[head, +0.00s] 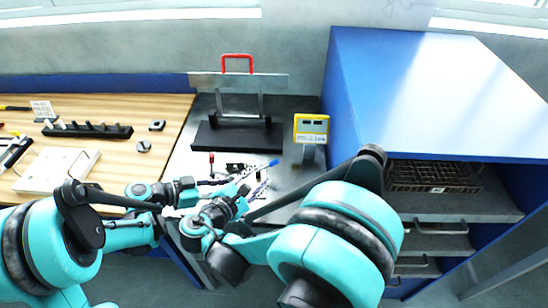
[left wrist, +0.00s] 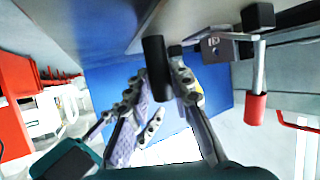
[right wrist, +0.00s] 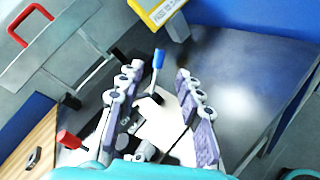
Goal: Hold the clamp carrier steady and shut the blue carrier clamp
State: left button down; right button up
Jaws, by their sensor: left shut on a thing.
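The blue carrier clamp shows in the head view as a blue handle (head: 268,163) slanting up to the right. In the right wrist view the blue handle (right wrist: 158,58) stands between the fingers, apart from both. My right gripper (head: 250,182) is open around it. My left gripper (left wrist: 158,85) is shut on a black cylindrical grip (left wrist: 155,65), which seems to belong to the clamp carrier. The carrier's pale plate (right wrist: 168,122) shows between the right fingers, partly hidden by them. A red-handled clamp (left wrist: 255,108) stands beside the left gripper; its red handle also shows in the right wrist view (right wrist: 68,140).
A black-based stand with a red handle (head: 237,64) is at the back. A yellow-topped device (head: 311,128) stands right of the clamps. A blue cabinet (head: 440,90) with a wire basket (head: 435,176) bounds the right. A wooden bench (head: 110,110) with tools lies left.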

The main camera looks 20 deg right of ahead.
aim_at(275, 163)
jog(key=x, duration=1)
jog(key=shift+w+d+f, duration=0.15)
jog(key=shift+d, duration=0.1)
grip_shut()
